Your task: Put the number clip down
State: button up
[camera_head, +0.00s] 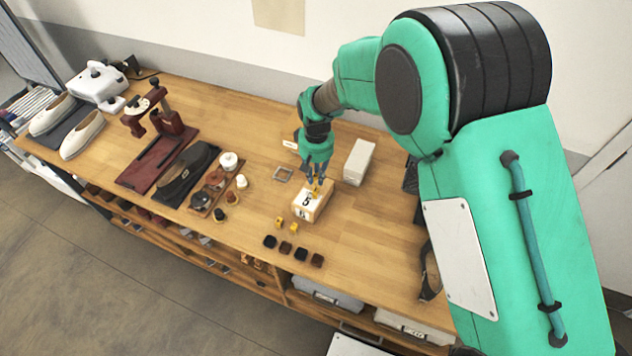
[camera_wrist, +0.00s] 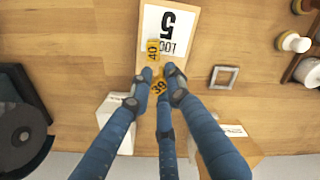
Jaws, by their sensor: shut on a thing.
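My gripper (camera_head: 316,185) reaches down over a small wooden block with a white card (camera_head: 307,201) marked 5. In the wrist view, its fingers (camera_wrist: 159,82) are shut on a yellow number clip marked 39 (camera_wrist: 159,87), which the fingertips partly hide. A second yellow clip marked 40 (camera_wrist: 153,50) shows just beyond the fingertips, over the left edge of the white card (camera_wrist: 168,28). Whether the held clip touches the block is not clear. Two more yellow clips (camera_head: 279,223) (camera_head: 293,227) lie on the bench in front of the block.
Several dark pieces (camera_head: 285,247) lie in a row along the bench's front edge. A white box (camera_head: 358,162) stands right of the block; a square frame (camera_head: 283,174) lies to its left. Shoes, jars and a red press (camera_head: 166,120) fill the left. Bare wood lies between.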

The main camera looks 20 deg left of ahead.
aim_at(316, 174)
jog(key=shift+f, duration=0.15)
jog(key=shift+f, duration=1.65)
jog(key=o, duration=0.7)
jog(key=shift+f, duration=0.1)
jog(key=shift+o, duration=0.2)
notch_tip(316, 174, up, 12)
jog(key=shift+r, duration=0.15)
jog(key=shift+w, duration=0.1)
